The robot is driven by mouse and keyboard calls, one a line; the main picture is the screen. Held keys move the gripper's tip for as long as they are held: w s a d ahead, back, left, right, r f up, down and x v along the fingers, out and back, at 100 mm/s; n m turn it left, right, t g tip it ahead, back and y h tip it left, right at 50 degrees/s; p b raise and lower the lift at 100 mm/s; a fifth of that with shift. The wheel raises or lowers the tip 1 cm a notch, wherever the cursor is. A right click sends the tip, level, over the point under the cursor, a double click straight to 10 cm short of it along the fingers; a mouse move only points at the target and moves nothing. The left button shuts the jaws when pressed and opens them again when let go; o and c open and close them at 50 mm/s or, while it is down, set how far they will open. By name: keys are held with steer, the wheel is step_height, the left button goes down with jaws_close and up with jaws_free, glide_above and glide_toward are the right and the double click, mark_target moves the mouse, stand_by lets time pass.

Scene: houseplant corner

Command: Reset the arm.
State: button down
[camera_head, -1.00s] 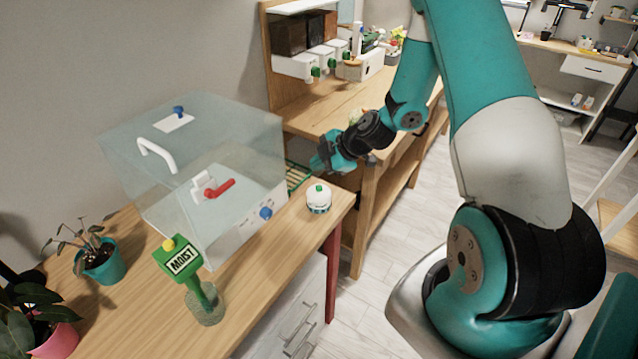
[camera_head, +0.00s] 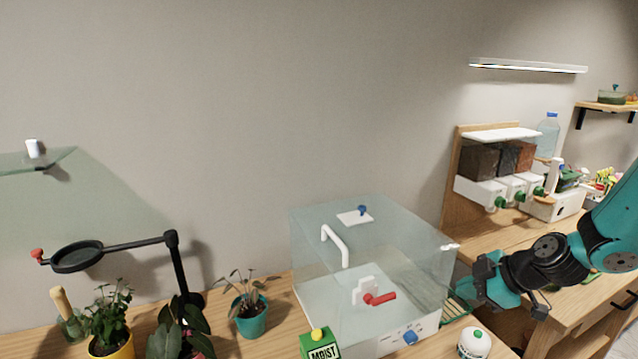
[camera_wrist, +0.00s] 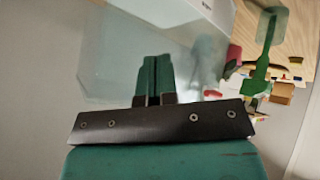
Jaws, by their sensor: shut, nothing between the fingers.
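Most of my arm is out of view at the right.
A white round pot with a green knob (camera_head: 474,343) stands below the gripper. A green MOIST sign (camera_head: 320,345) is in front of the box. Potted plants (camera_head: 249,318) and a black magnifier arm (camera_head: 120,245) are at left. White dispensers (camera_head: 500,192) stand at the right.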

steer(key=s+a+r+m+g+b, duration=0.1)
steer(key=s+a+r, duration=0.2)
steer(key=a, duration=0.2)
steer(key=s+a+r+m+g, duration=0.1)
steer(key=s+a+r, duration=0.2)
steer(key=a+r, duration=0.15)
steer(key=s+a+r+m+g+b, duration=0.1)
steer(key=s+a, duration=0.3)
steer(key=s, duration=0.5)
steer(key=s+a+r+m+g+h, duration=0.1)
steer(key=s+a+r+m+g, duration=0.2)
steer(key=s, duration=0.7)
steer(key=shift+a+r+m+b, duration=0.35)
steer(key=shift+r+m, duration=0.05)
steer(key=shift+r, duration=0.4)
steer(key=shift+s, duration=0.15)
